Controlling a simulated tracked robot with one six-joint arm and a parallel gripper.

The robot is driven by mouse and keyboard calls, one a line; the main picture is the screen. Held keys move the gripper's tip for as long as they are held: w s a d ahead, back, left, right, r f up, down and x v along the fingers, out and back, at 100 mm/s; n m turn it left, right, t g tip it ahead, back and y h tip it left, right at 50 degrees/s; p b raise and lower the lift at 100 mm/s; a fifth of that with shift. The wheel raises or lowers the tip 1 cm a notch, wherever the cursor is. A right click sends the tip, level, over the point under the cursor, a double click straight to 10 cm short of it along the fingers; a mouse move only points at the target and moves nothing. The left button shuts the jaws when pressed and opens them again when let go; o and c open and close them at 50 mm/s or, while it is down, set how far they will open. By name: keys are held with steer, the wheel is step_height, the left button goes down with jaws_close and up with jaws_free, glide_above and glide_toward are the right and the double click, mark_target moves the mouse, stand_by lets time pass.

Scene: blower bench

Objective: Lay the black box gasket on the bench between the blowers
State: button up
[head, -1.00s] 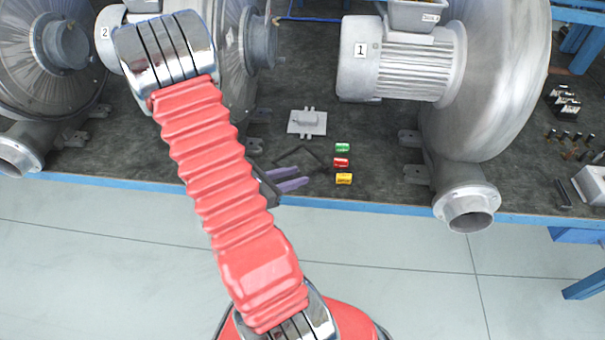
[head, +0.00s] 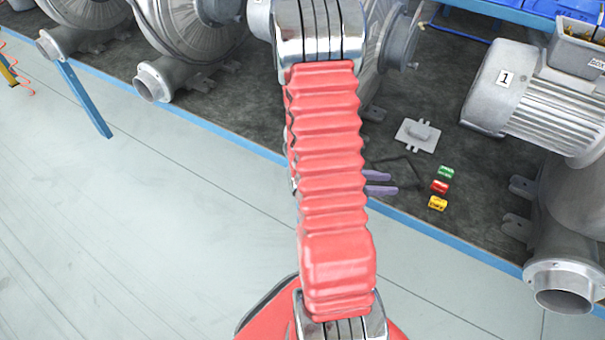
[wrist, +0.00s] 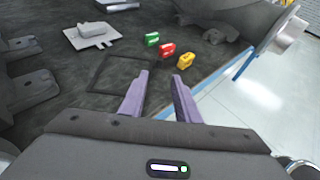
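The black box gasket (head: 415,167) is a thin dark square frame lying on the dark bench top, in the space between the blowers. It also shows faintly in the wrist view (wrist: 96,73), left of and ahead of my fingertips. In the head view the gripper (head: 395,183) is beside the gasket, partly hidden by my red arm. Blower 1 (head: 538,100) stands to the right. Another blower (head: 372,60) stands behind my arm, its number hidden.
Green (head: 446,172), red (head: 440,187) and yellow (head: 438,203) small parts lie right of the gasket. A grey cover plate (head: 418,135) lies behind it. The blue bench edge (head: 420,228) runs in front. Blower 1's outlet flange (head: 563,285) juts past that edge.

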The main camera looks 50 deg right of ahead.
steer(key=w+a+r+m+t+y, duration=0.3)
steer(key=a+r, duration=0.5)
steer(key=a, duration=0.5)
steer(key=w+a+r+m+t+y, duration=0.4)
steer(key=a+r, duration=0.4)
steer(key=a, duration=0.6)
steer(key=w+a+r+m+t+y, duration=0.4)
steer(key=a+r, duration=0.5)
steer(key=a, duration=0.5)
steer(key=shift+w+m+t, duration=0.3)
steer(key=shift+w+t, duration=0.55)
steer(key=shift+t, duration=0.05)
